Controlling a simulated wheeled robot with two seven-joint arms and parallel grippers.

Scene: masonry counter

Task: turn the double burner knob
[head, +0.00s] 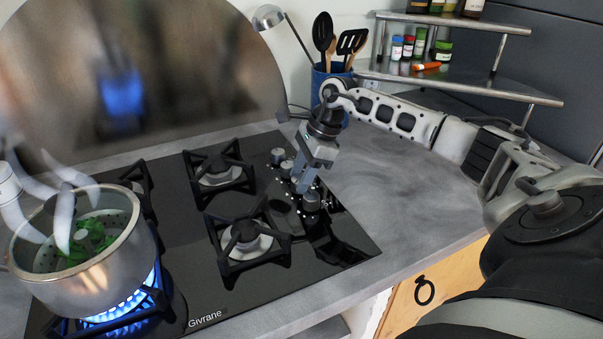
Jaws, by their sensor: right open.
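The black glass hob (188,255) carries its knobs in a row along its right side. Two grey knobs, a far one (278,156) and one just nearer (287,169), show behind my right gripper. A nearer knob (311,201) stands right by its fingertips. I cannot tell from markings which knob is the double burner one. My right gripper (304,187) is open and points down over the knob row, its fingers close to the nearer knob; whether they touch it is unclear. The gripper partly hides the middle of the row. My left gripper is not in view.
A steel pot (88,282) with green food stands over a lit blue flame (127,308) at the front left. Black pan supports (220,170) rise from the hob. Grey counter right of the hob is clear.

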